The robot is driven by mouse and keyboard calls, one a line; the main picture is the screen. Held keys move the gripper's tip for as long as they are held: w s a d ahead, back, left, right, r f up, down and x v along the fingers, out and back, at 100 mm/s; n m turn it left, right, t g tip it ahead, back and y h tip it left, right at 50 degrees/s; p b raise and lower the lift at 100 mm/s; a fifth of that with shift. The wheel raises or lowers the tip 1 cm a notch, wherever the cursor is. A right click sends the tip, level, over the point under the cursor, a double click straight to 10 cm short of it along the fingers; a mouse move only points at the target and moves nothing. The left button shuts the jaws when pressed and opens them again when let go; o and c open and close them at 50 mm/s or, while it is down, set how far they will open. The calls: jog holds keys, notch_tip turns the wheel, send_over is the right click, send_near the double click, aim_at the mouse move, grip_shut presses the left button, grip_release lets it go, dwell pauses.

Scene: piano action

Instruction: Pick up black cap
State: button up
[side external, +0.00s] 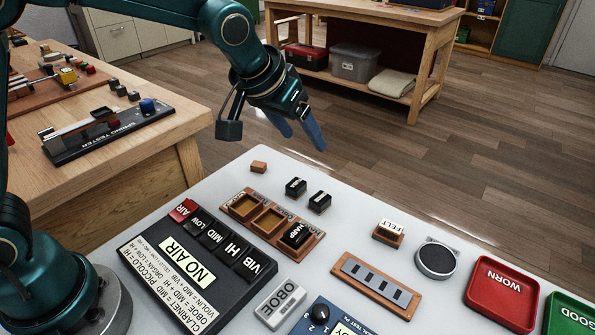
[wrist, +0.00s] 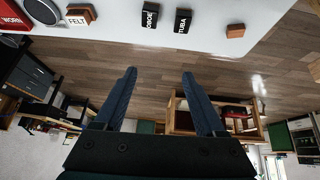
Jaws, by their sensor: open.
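Two small black caps with white lettering stand on the light table, one (side external: 295,188) left of the other (side external: 319,203). In the wrist view they read OBOE (wrist: 149,18) and TUBA (wrist: 183,23). Another black cap (side external: 298,236), lettered HARP, sits in the right slot of a brown wooden tray (side external: 238,222); the tray's other two slots are empty. I cannot tell which one is meant. My gripper (side external: 304,138) hangs above and beyond the table's far edge, apart from the caps. In the wrist view its blue fingers (wrist: 158,74) are spread with nothing between them.
A small brown block (side external: 258,167) lies left of the caps. A FELT block (side external: 388,234), a round grey pad (side external: 436,259), a red WORN tray (side external: 502,293) and a NO AIR panel (side external: 195,268) surround them. The table's far corner is clear.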

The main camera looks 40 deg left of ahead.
jog(key=m+g, duration=0.1)
jog(key=g, duration=0.1)
send_over(320, 197)
jog(key=s, duration=0.2)
notch_tip(320, 197, down, 9)
jog(key=shift+s+f, duration=0.1)
jog(key=shift+s, duration=0.05)
jog(key=shift+x, duration=2.35)
jog(key=shift+a, duration=0.1)
grip_shut()
